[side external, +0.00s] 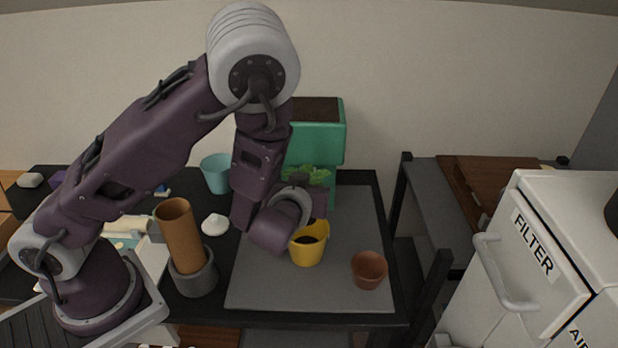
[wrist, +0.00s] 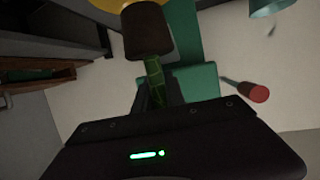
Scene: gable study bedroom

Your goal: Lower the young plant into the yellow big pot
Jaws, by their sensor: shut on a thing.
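The young plant has green leaves (side external: 308,177) in the side view, above and behind the yellow big pot (side external: 311,247). In the wrist view its green stem (wrist: 154,72) ends in a dark brown soil plug (wrist: 147,31). My gripper (wrist: 158,90) is shut on the plant's stem. The yellow pot stands upright on the grey mat, dark inside, and its edge (wrist: 108,9) shows beyond the plug in the wrist view. The plug is held near the pot's rim; my wrist partly hides this in the side view, so I cannot tell the exact gap.
A terracotta pot (side external: 369,270) stands right of the yellow pot on the grey mat (side external: 270,292). A green planter (side external: 325,138) rises behind. A brown cylinder (side external: 180,236) in a grey holder, a white lump (side external: 215,225) and a teal pot (side external: 215,172) are left.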

